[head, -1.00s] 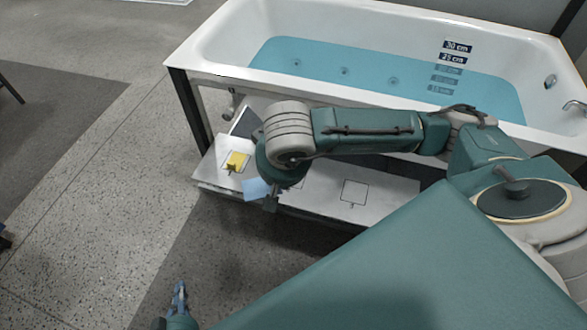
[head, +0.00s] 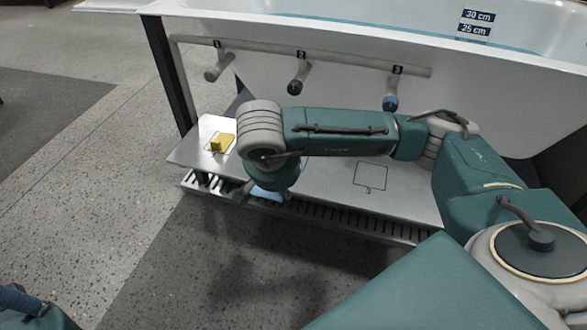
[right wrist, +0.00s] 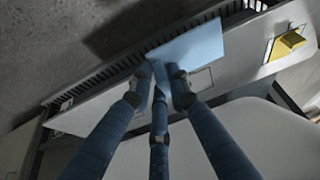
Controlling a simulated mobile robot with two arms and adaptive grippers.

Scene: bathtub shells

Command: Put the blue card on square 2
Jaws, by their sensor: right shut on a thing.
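The blue card (right wrist: 190,52) is held flat-looking in my right gripper (right wrist: 160,72), whose fingers are shut on its near edge. In the head view a sliver of the blue card (head: 267,193) shows below my wrist, by the front edge of the shelf; my right gripper there is mostly hidden. An outlined square, apparently square 2 (right wrist: 203,80), shows partly behind a finger in the right wrist view. The card appears above the shelf's edge; its height is unclear. My left gripper (head: 18,298) is only partly in view at the lower left.
Square 3 (head: 371,174) is empty. A slotted drain (head: 330,216) runs along the front of the shelf. Behind is the tub (head: 400,85) with a pipe and numbered valves (head: 298,82).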

